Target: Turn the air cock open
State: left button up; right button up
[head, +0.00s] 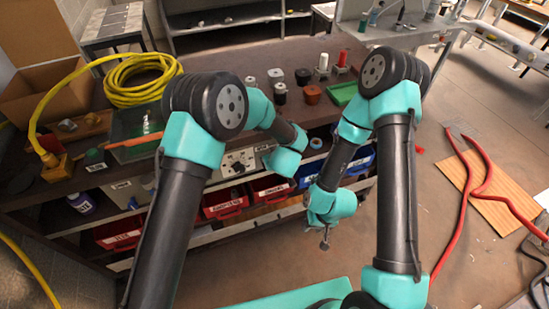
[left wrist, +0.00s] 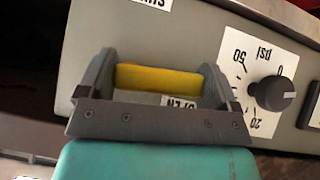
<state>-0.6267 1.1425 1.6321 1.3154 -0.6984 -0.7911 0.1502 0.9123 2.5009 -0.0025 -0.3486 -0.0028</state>
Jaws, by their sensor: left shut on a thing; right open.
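The air cock's yellow handle (left wrist: 158,79) lies level across the left wrist view, on a grey panel. My left gripper (left wrist: 160,70) is shut on it, one finger at each end. An upside-down label reading SHUT (left wrist: 152,3) is cut off at the top edge. A label reading OPEN (left wrist: 180,101) shows partly just below the handle; my gripper covers some of it. The cock's body is hidden. In the head view my left arm's wrist covers the handle. My right gripper (head: 324,240) is open and empty, hanging over the floor right of the bench.
A psi dial with a black knob (left wrist: 274,93) is close right of my left gripper. In the head view the panel (head: 238,163) is at the bench front, above red bins (head: 225,203). The bench top (head: 225,82) holds a yellow hose coil (head: 140,80) and small parts.

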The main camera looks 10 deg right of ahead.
pick_arm(q)
jog(key=shift+r+y, duration=0.2)
jog(key=shift+y, duration=0.2)
jog(key=shift+m, duration=0.3)
jog(key=o, duration=0.7)
jog(key=shift+o, duration=0.2)
jog(key=v, duration=1.2)
jog(key=shift+d, duration=0.2)
